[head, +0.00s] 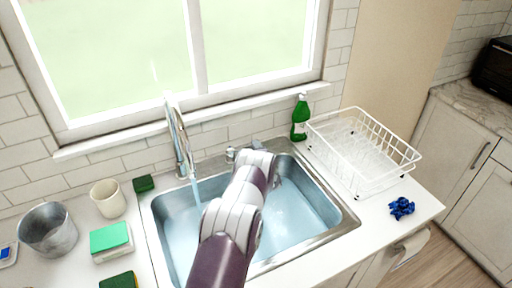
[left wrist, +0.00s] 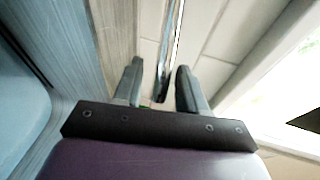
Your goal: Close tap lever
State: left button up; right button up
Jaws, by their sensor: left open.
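The chrome tap spout (head: 180,138) stands behind the sink, and a stream of water (head: 196,190) falls from it into the basin. A small chrome tap fitting, seemingly the lever (head: 231,154), shows at the sink's back rim, beside my arm. My arm reaches over the sink towards that rim and hides part of the fitting and my left gripper in the head view. In the left wrist view my left gripper (left wrist: 158,82) is open. A thin shiny metal bar (left wrist: 171,50) shows between its fingers; I cannot tell whether they touch it. My right gripper is not in view.
The sink (head: 345,222) holds water. A green bottle (head: 300,118) and white dish rack (head: 365,185) stand right; a blue cloth (head: 401,208) lies in front. A cup (head: 108,198), metal pot (head: 48,232) and sponges (head: 110,238) sit left. The window sill (head: 190,123) is behind.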

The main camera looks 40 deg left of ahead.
pick_arm(q)
jog(key=shift+w+a, duration=0.3)
jog(key=shift+a, duration=0.05)
jog(key=shift+w+a+f, duration=0.1)
jog(key=shift+w+f, duration=0.05)
grip_shut()
